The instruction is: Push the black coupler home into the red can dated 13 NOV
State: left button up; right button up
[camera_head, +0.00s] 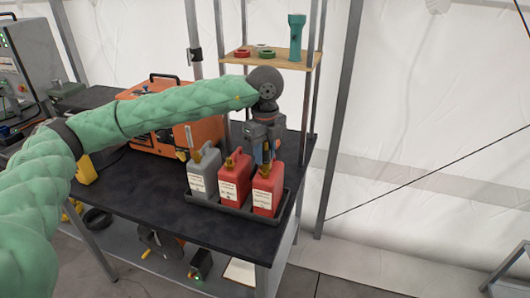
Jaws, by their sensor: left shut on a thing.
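Two red cans stand side by side in a black tray (238,208) on the dark table: a middle one (235,180) and a right one (267,190). Both carry white labels, but the dates are too small to read, so I cannot tell which is 13 NOV. My left gripper (264,152) points down just above and behind the tops of the red cans, closest to the right one. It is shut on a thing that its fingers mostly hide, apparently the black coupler. I cannot tell whether that thing touches a can. My right gripper is not in view.
A grey can (203,174) stands at the tray's left end. An orange machine (165,138) is behind my left arm. A wooden shelf (285,58) on posts holds a teal flashlight (296,38) and small rings. The table front left of the tray is clear.

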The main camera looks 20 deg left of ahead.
pick_arm(q)
jog(key=shift+f+b, duration=0.7)
jog(key=shift+f, duration=0.1)
jog(key=o, duration=1)
jog(key=shift+r, duration=0.1)
notch_tip(320, 180, up, 6)
jog(key=shift+r+b, duration=0.25)
jog(key=shift+b, duration=0.65)
jog(key=shift+r, duration=0.6)
jog(key=shift+f, duration=0.1)
